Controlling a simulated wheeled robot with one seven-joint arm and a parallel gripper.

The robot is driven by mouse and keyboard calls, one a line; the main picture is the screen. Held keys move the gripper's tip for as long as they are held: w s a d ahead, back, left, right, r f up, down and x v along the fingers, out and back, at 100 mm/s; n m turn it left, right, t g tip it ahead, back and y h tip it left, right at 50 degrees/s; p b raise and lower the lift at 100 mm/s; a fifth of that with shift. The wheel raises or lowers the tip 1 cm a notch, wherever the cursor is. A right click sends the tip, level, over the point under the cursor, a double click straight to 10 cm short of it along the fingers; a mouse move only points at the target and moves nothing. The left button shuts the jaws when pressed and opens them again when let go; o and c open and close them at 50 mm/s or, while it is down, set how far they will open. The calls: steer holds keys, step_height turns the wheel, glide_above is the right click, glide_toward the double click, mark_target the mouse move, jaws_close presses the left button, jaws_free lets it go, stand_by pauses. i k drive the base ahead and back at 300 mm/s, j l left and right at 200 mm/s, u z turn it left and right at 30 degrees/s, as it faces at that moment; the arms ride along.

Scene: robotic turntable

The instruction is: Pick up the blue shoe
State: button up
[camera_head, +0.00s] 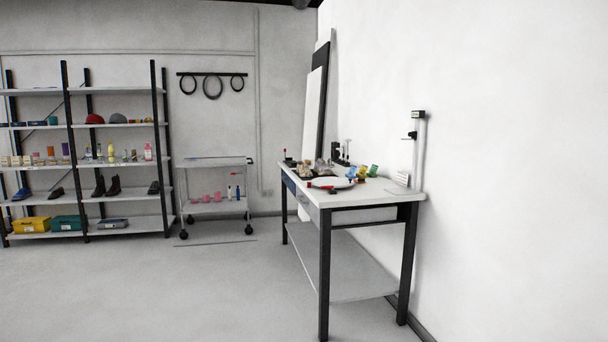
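A blue shoe (22,194) lies on a middle-low shelf of the shelving unit at the far left. It is small in the view and appears to rest flat on the board. A brown shoe (56,193) lies to its right on the same shelf. Dark boots (106,187) and another dark shoe (154,187) stand on the neighbouring bay at the same level. My gripper is not in view.
The shelving unit (120,164) holds caps, bottles and, low down, a yellow box (31,224) and a teal box (68,223). A wheeled cart (216,208) stands right of it. A workbench (350,198) stands at the right. The floor (150,290) ahead is clear.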

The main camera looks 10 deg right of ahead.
mark_target(322, 168)
steer(key=i+j+u, duration=0.25)
steer(key=i, duration=0.85)
steer(key=i+u, duration=0.25)
steer(key=i, duration=0.8)
steer(key=i+j, duration=0.1)
steer(key=i, duration=1.8)
steer(key=i+j+z, duration=0.15)
steer(key=i+z, duration=0.35)
steer(key=i+j+z, duration=0.45)
steer(key=i, duration=0.25)
steer(key=i+j+z, duration=0.5)
